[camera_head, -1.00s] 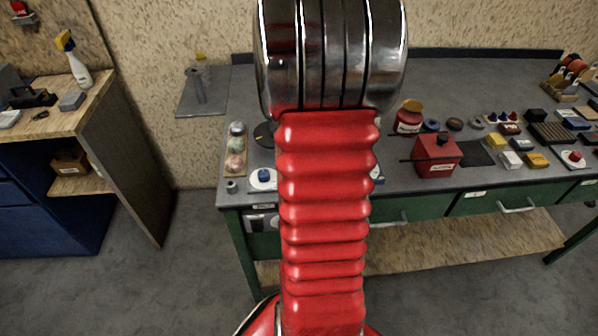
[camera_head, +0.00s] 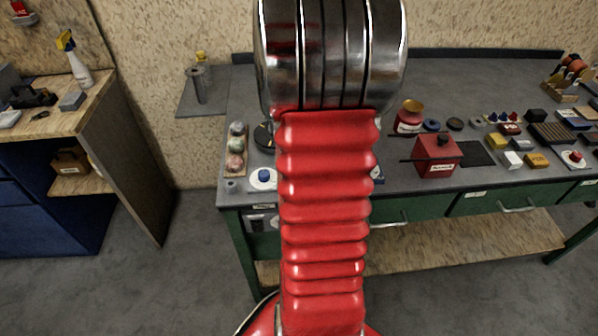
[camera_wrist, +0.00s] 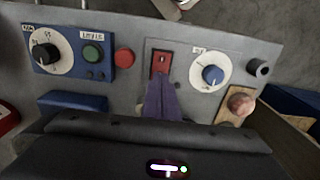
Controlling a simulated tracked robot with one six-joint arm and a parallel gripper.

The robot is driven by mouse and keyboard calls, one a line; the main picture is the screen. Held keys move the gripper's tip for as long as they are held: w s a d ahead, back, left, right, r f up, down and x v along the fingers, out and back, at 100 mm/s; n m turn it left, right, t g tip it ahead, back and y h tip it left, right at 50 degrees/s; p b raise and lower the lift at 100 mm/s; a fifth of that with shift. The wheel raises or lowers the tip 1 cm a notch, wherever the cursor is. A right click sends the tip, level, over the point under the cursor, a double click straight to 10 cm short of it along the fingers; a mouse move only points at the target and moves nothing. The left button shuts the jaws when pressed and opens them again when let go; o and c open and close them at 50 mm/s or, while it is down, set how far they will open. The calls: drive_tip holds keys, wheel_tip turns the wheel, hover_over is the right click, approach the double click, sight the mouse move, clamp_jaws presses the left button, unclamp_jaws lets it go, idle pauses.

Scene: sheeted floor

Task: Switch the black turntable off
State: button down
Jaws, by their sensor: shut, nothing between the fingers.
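A black round disc (camera_head: 264,137), which may be the black turntable, lies on the bench at the left, mostly hidden behind my arm in the head view. In the wrist view a red rocker switch (camera_wrist: 161,63) sits in a dark frame on a grey panel. My gripper (camera_wrist: 163,80) is shut and empty, its purple-grey fingertips right at the lower end of this switch. I cannot tell whether they touch it. The turntable itself is not clear in the wrist view. The head view does not show my gripper.
In the wrist view a blue knob on a white disc (camera_wrist: 212,74) sits right of the switch. A red button (camera_wrist: 125,57), a green button (camera_wrist: 92,53) and a black dial (camera_wrist: 46,53) sit left. A red box (camera_head: 436,156) stands on the bench right of my arm.

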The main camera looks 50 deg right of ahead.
drive_tip(key=shift+f, duration=0.9)
idle(0.8)
drive_tip(key=shift+r, duration=0.1)
wheel_tip(320, 180, up, 7)
idle(1.2)
idle(0.5)
